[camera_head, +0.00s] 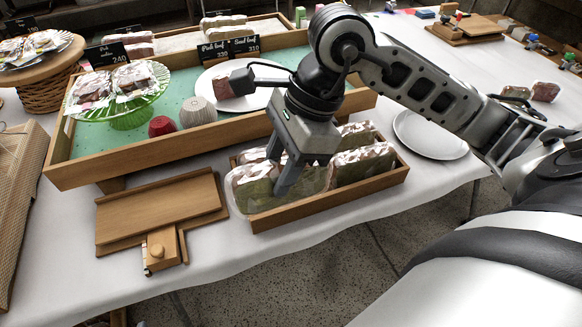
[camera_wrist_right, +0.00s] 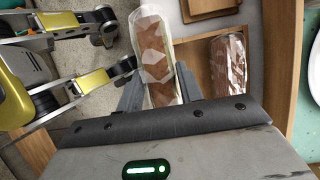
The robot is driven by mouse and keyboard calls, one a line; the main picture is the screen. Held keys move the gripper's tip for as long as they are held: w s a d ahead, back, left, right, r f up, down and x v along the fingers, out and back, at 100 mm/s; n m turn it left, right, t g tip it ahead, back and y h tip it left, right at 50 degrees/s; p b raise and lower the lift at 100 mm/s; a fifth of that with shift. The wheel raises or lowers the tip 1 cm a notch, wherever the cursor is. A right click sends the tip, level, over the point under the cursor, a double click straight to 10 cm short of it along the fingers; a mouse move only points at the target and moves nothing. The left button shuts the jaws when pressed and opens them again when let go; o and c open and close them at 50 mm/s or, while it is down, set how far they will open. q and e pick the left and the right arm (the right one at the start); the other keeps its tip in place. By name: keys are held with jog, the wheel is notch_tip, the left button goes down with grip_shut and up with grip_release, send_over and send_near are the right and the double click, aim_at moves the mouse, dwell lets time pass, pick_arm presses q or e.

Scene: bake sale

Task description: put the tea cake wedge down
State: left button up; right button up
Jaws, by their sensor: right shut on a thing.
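My right gripper (camera_head: 280,174) is shut on the tea cake wedge (camera_head: 252,190), a clear-wrapped piece with a brown and whitish filling. It hangs over the left end of the low wooden crate (camera_head: 318,206). In the right wrist view the wedge (camera_wrist_right: 155,58) stands between the two fingers (camera_wrist_right: 158,88), and its far end is clear of them. I cannot tell whether it touches the crate floor. Other wrapped pieces (camera_head: 362,163) fill the right part of the crate; one (camera_wrist_right: 228,66) lies beside the held wedge in the wrist view.
A wooden board with a small block (camera_head: 160,208) lies left of the crate. Behind is a green-lined display tray (camera_head: 125,137) with a green glass cake stand (camera_head: 130,117) and cups. A white plate (camera_head: 430,138) sits to the right. The table's front edge is close.

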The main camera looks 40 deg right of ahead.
jog(key=w+d+f, duration=0.1)
jog(key=f, duration=0.2)
jog(key=w+d+f, duration=0.2)
jog(key=f, duration=0.1)
jog(key=w+d+f, duration=0.1)
jog(key=f, duration=0.2)
jog(key=shift+w+d+f, duration=0.2)
jog(key=shift+d+f, duration=0.15)
jog(key=shift+o, duration=1.2)
jog(key=shift+f+b, duration=0.15)
jog(key=shift+b, duration=0.2)
jog(key=o, duration=0.4)
